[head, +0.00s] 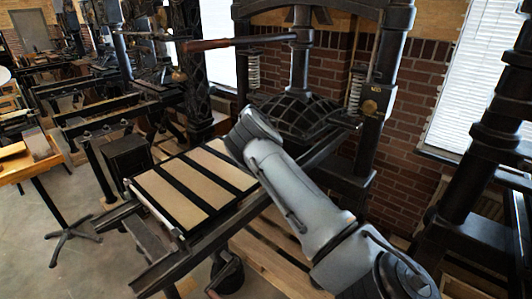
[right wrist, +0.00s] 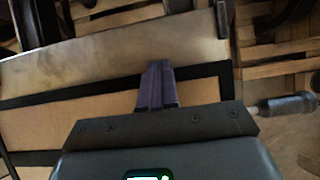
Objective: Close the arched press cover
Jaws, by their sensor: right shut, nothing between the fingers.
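The press cover (head: 195,180), a tan panel with black bars and a black frame, lies flat or nearly flat over the bed of the black press in the head view. My right arm reaches over its right end from the lower right, hiding that end and the gripper. In the right wrist view my right gripper (right wrist: 157,88) is shut and empty. My left gripper is not in view.
The press's upright frame (head: 385,75) and dark lattice platen (head: 300,112) stand just behind my arm. A bar with a reddish-brown handle (head: 205,45) extends left above the bed. Another black press column (head: 470,170) stands at right. Open floor (head: 60,240) shows at lower left.

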